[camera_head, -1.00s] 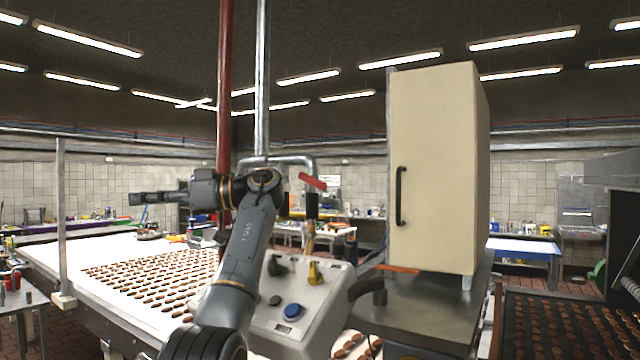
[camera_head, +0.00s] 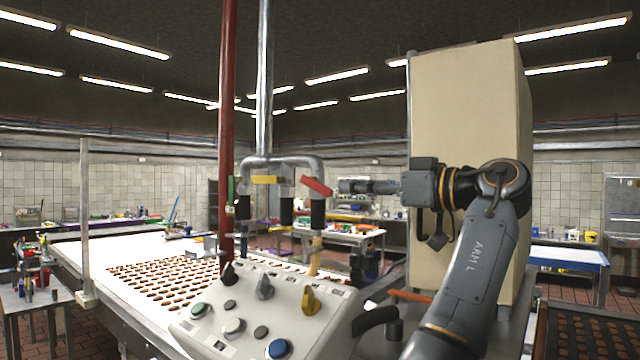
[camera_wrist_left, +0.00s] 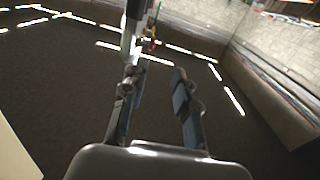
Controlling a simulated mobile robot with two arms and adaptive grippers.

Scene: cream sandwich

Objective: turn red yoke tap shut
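The red yoke tap (camera_head: 317,186) is a tilted red lever at the right end of the grey pipe yoke (camera_head: 292,162), above a black nozzle. A yellow lever (camera_head: 264,180) sits on the yoke left of it, and a green lever (camera_head: 231,190) further left. My left gripper (camera_head: 342,186) points left, a little right of the red lever and apart from it. In the left wrist view, the left gripper (camera_wrist_left: 154,82) has its two fingers spread with nothing between the tips; a grey pipe (camera_wrist_left: 136,35) shows beyond them. My right gripper is in no view.
A control box (camera_head: 290,305) with knobs stands below the yoke. A tall cream cabinet (camera_head: 460,110) stands behind my left arm. A red vertical pipe (camera_head: 227,90) rises left of the yoke. A white conveyor (camera_head: 90,250) carries rows of brown biscuits.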

